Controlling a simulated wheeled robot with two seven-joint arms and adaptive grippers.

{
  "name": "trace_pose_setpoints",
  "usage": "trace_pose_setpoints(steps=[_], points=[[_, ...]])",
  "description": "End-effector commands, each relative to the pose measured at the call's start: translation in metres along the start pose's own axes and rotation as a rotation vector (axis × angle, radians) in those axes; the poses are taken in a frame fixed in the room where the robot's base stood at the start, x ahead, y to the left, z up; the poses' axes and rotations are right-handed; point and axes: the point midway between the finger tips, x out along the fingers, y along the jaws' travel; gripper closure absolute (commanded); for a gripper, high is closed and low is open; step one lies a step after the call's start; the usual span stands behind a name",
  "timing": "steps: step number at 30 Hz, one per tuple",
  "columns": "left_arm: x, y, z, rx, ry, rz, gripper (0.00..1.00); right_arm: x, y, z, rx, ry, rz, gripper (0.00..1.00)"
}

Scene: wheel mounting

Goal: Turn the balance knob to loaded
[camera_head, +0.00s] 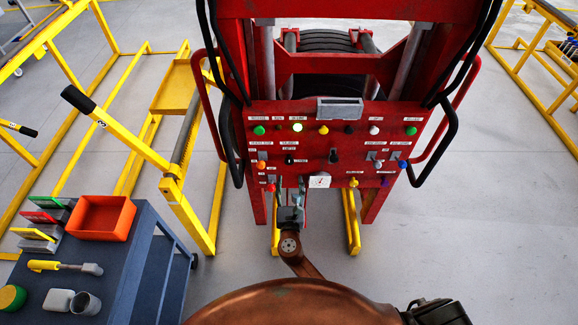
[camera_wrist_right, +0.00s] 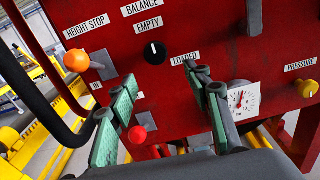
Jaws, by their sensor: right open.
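The balance knob (camera_wrist_right: 155,52) is a round black knob on the red panel (camera_wrist_right: 200,25). Its white mark points up toward the EMPTY label (camera_wrist_right: 149,26), and the LOADED label (camera_wrist_right: 184,60) is to its lower right. In the head view the knob (camera_head: 289,159) is small, in the left half of the panel. My right gripper (camera_wrist_right: 162,92) is open and empty, with green-padded fingers apart below the knob and not touching it. In the head view the right gripper (camera_head: 291,198) is at the panel's lower edge. My left gripper is not in view.
Near the gripper are an orange knob (camera_wrist_right: 76,61), a red knob (camera_wrist_right: 137,134) and a white gauge (camera_wrist_right: 244,101). A blue cart (camera_head: 105,270) with an orange bin (camera_head: 101,217) and a yellow frame (camera_head: 190,215) stand left.

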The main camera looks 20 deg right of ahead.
Motion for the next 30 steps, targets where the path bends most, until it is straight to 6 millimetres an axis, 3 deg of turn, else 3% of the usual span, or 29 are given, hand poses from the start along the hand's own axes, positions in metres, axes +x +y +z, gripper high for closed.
trace_pose_setpoints(steps=[4, 18, 30], points=[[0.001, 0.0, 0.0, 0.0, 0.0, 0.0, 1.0, 0.009, 0.004, 0.015, -0.037, -0.035, 0.001, 0.55], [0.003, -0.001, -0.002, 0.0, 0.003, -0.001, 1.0, 0.072, 0.004, 0.015, -0.035, -0.032, 0.002, 0.55], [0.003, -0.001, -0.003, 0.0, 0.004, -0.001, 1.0, 0.077, 0.004, 0.015, -0.034, -0.03, 0.002, 0.58]])
